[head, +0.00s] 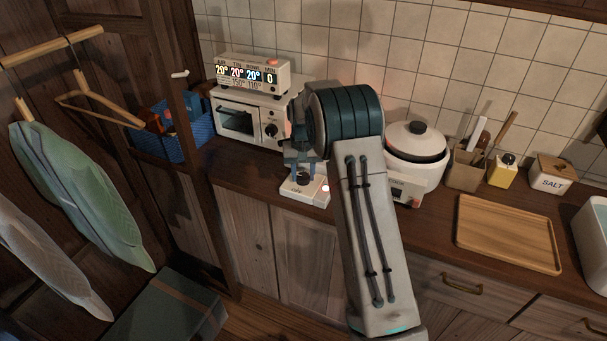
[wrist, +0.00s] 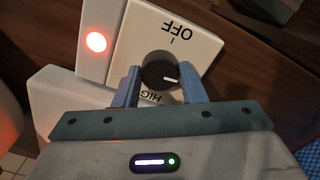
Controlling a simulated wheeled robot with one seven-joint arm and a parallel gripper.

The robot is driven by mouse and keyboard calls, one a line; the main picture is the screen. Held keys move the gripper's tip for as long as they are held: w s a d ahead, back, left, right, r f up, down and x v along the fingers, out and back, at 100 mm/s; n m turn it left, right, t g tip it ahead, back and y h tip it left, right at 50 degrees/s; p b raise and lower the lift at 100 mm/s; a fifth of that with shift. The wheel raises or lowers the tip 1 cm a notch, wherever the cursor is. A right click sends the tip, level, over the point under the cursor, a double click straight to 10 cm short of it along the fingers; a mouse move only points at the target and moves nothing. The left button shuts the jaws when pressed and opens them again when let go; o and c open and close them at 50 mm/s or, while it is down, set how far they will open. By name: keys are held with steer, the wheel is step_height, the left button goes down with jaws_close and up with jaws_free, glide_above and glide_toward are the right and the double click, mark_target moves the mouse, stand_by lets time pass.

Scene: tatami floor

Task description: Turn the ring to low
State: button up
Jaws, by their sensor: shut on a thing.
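The ring is a dark round knob (wrist: 158,71) with a white mark, set on a white control plate (wrist: 205,45). In the wrist view the plate reads OFF at the top, upside down, and part of HIGH at the bottom. The white mark points right, toward one finger; no low label is visible. My gripper (wrist: 160,84) is shut on the ring, a blue finger on each side. In the head view my gripper (head: 302,168) reaches down over the ring (head: 302,178) on the white plate (head: 297,190), on the counter.
A red light (wrist: 95,42) glows beside the plate. A toaster oven (head: 240,118) with a display box (head: 253,75) on top stands behind left, a rice cooker (head: 418,150) to the right. A blue basket (head: 183,140) is left; a wooden tray (head: 508,235) lies far right.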

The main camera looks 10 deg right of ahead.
mark_target(303, 176)
steer(key=shift+m, duration=0.7)
steer(key=o, duration=1)
step_height(303, 176, up, 14)
steer(key=shift+f+b, duration=0.1)
steer(key=shift+b, duration=0.2)
steer(key=s+r+n+t, duration=0.1)
steer(key=s+r, duration=0.2)
steer(key=s, duration=0.6)
steer(key=s+r+t, duration=0.1)
steer(key=s+r, duration=0.3)
steer(key=s, duration=0.6)
steer(key=shift+n+t, duration=0.4)
steer(key=shift+n, duration=0.4)
steer(key=s+f, duration=0.2)
steer(key=s, duration=0.4)
steer(key=s+f, duration=0.2)
steer(key=s, duration=0.4)
steer(key=s+f, duration=0.2)
steer(key=s, duration=0.4)
steer(key=shift+a, duration=0.1)
